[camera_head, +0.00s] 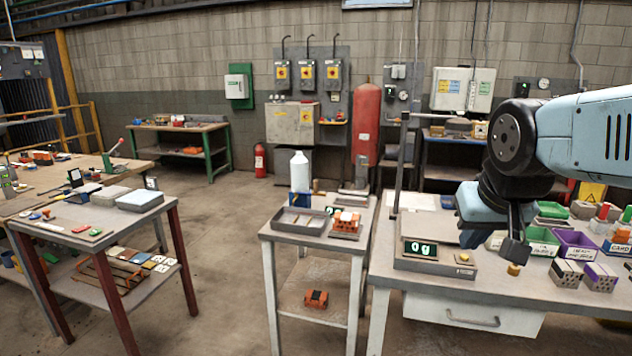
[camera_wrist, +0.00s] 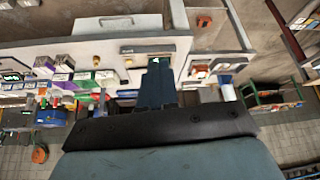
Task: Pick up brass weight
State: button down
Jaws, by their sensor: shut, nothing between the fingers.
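A small brass weight (camera_head: 513,269) stands on the right-hand workbench, near its front part, to the right of a scale. My gripper (camera_head: 515,250) is just above it in the head view, pointing down, and partly overlaps its top; I cannot tell whether they touch. The dark fingers are together with nothing between them, and they show at the centre of the wrist view (camera_wrist: 158,78). A second small brass-coloured piece (camera_head: 463,258) sits on the scale's right side.
The grey scale (camera_head: 436,266) reads 0 g. A thin upright post (camera_head: 402,165) rises at the bench's left. A small table with a tray (camera_head: 302,220) stands left.

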aim_at(512, 270)
jog(key=z, duration=1.2)
jog(key=k, duration=1.25)
jog(key=u, duration=0.6)
jog(key=i, duration=1)
